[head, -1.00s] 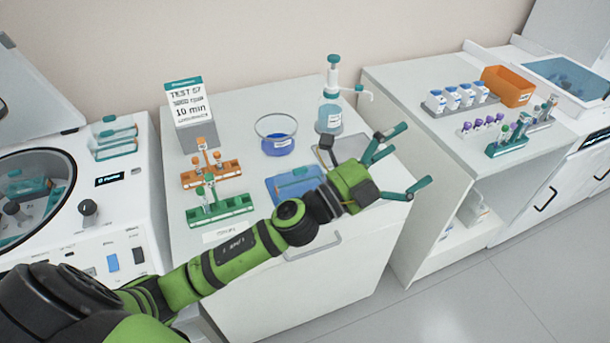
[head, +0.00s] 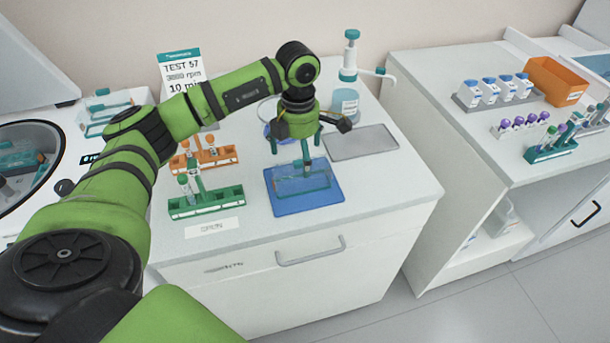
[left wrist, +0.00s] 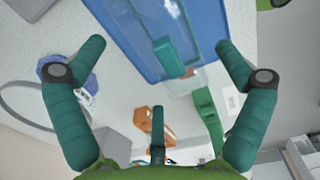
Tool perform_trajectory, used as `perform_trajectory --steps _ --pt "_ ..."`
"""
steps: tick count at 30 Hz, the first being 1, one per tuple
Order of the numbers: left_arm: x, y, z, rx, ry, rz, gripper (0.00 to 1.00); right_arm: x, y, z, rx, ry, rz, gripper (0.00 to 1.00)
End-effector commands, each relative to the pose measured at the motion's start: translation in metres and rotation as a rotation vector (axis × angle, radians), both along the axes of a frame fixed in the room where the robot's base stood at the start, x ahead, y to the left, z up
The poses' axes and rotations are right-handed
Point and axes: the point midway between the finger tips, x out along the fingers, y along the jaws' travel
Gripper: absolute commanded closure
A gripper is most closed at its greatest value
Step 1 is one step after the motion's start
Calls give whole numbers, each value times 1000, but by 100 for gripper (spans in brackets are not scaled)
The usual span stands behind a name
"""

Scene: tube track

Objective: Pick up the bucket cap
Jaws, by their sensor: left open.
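The bucket cap (head: 302,182) is a clear piece with teal edging and an upright teal handle. It lies on a blue mat (head: 290,209) on the white cabinet top. In the left wrist view its teal handle (left wrist: 168,55) shows ahead, between the fingers. My left gripper (head: 296,147) points down above the cap, its fingers spread and nothing between them. In the left wrist view the open left gripper (left wrist: 161,47) has a finger on each side of the handle's line, apart from it. My right gripper is not in view.
An orange tube rack (head: 215,158) and a green rack (head: 205,203) stand left of the mat. A grey tray (head: 362,142) lies to its right, with a dispenser bottle (head: 346,100) behind. A glass bowl is partly hidden behind my arm. The cabinet's front right is clear.

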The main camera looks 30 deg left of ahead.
Motion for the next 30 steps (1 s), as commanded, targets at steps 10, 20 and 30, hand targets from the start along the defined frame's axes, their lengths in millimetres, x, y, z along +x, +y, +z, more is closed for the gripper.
perform_trajectory --steps 10,20,30 --pt "-1 0 -37 -1 8 0 0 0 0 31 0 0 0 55" --pt "1 0 -68 -2 1 -2 0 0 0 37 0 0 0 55" --pt "1 0 -68 -3 1 -2 53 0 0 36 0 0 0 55"
